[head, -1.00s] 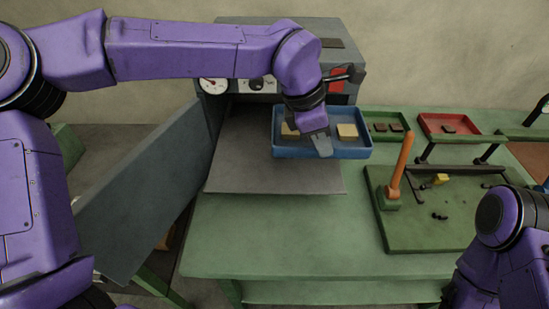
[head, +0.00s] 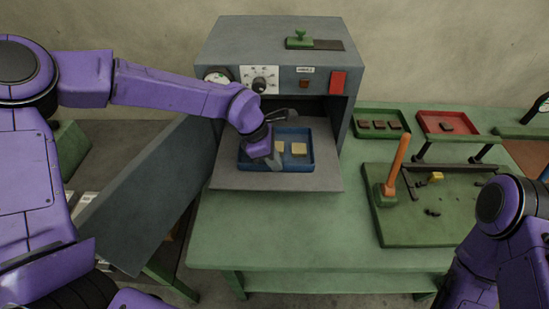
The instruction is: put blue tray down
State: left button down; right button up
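The blue tray (head: 301,165) is level over the grey shelf (head: 320,182) in front of the open oven, and appears to rest on it. Two pale square blocks (head: 299,149) show inside the tray; the gripper covers part of its left half. My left gripper (head: 277,160) reaches down into the middle of the tray from the left. One grey finger shows there; the other is hidden, so its grip on the tray is unclear. My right arm shows at the lower right, but its gripper is out of view.
The grey oven (head: 283,60) has its door (head: 150,200) swung open to the left. A green tray (head: 380,124) and a red tray (head: 447,122) with dark pieces stand right of it. A green board (head: 420,225) with an orange handle (head: 398,160) is nearer. The front table middle is clear.

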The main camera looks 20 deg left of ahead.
pick_arm(q)
jog(key=shift+f, duration=0.1)
jog(key=c, duration=1.3)
grip_release()
jog(key=shift+r, duration=0.3)
jog(key=b+v, duration=0.1)
jog(key=v, duration=1)
jog(key=shift+s+a+r, duration=0.1)
jog(key=shift+r, duration=0.3)
